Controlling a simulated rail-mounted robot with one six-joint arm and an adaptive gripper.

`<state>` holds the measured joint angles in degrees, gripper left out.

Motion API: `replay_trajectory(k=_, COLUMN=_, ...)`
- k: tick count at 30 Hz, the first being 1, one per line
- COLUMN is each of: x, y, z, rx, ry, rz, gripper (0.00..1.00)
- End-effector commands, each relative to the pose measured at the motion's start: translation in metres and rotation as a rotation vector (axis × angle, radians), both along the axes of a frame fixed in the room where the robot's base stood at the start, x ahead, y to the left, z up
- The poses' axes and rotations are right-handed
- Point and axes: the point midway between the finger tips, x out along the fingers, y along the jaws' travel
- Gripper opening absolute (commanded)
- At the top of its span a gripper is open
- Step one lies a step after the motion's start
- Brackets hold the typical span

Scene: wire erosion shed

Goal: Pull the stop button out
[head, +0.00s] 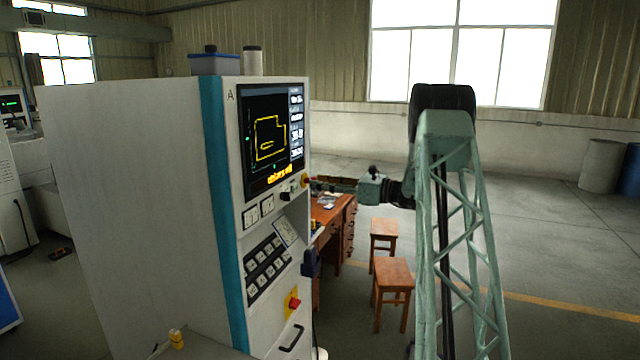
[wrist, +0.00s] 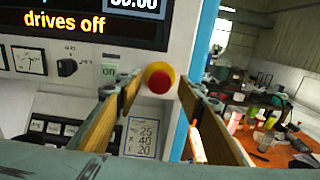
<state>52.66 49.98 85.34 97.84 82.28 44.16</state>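A red stop button with a yellow collar (wrist: 160,79) is on the machine's control panel, below the screen. In the head view it shows as a small red and yellow spot (head: 306,181) at the panel's right edge, close to my fingertips. My gripper (wrist: 157,88) is open, with one finger left and one right of the button in the wrist view. The gripper (head: 318,184) reaches toward the panel from the right in the head view. I cannot tell whether the fingers touch the button. A second red button (head: 294,303) on a yellow plate sits lower on the machine.
The screen (wrist: 90,25) reads "drives off". A black knob (wrist: 67,67) and a green ON button (wrist: 109,71) are left of the stop button. A cluttered wooden desk (head: 335,212) and two stools (head: 394,272) stand behind my arm.

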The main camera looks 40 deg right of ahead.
Motion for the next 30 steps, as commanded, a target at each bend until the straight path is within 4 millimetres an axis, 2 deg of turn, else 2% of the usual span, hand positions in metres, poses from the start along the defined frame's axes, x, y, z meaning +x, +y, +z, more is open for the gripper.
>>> replay_trajectory(k=8, x=-0.023, y=-0.012, z=0.001, rx=0.000, ry=0.000, rz=-0.002, gripper=0.36)
replay_trajectory(k=21, x=-0.079, y=-0.040, z=0.000, rx=0.000, ry=0.001, rz=-0.002, gripper=0.36)
replay_trajectory(k=30, x=-0.101, y=-0.050, z=0.000, rx=0.000, ry=0.000, rz=-0.001, gripper=0.36)
